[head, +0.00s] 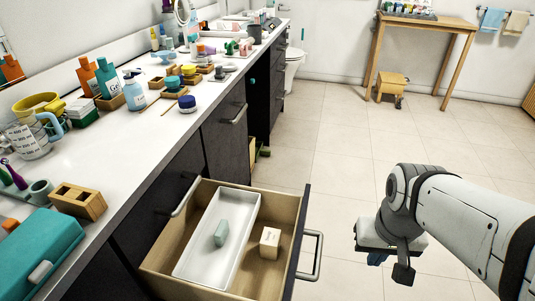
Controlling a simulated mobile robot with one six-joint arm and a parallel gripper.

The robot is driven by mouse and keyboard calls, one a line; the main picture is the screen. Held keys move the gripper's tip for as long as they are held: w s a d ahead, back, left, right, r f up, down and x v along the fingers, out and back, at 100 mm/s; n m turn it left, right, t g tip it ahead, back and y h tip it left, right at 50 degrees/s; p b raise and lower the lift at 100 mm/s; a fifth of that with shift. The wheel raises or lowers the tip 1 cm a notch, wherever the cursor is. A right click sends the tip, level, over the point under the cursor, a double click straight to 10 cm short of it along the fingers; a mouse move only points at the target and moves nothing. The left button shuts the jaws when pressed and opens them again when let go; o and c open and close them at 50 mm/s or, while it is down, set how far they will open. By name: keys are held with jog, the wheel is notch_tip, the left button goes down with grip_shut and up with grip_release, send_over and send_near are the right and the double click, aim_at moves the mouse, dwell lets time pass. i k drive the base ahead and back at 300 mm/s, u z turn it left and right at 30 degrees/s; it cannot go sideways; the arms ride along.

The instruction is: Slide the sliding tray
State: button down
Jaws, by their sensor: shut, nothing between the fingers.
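The sliding tray appears to be the white, shallow tray (207,264) inside the open wooden drawer (163,256). It lies along the left part of the drawer. A small grey-green object (221,233) lies in it. A light wooden block (269,243) stands in the drawer, to the right of the tray. My gripper (389,266) is to the right of the drawer, over the floor and apart from the drawer and its handle (313,257). It points down and is shut and empty. Its fingertips are partly hidden.
The white counter (150,135) at left is crowded with bottles, cups and jars. A teal box (40,255) and a wooden holder (79,200) sit near its front edge. The drawer front juts into the room.

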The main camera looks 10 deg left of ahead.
aim_at(212, 259)
jog(key=k, duration=0.85)
jog(key=u, duration=0.5)
jog(key=i, duration=1)
jog(key=z, duration=0.05)
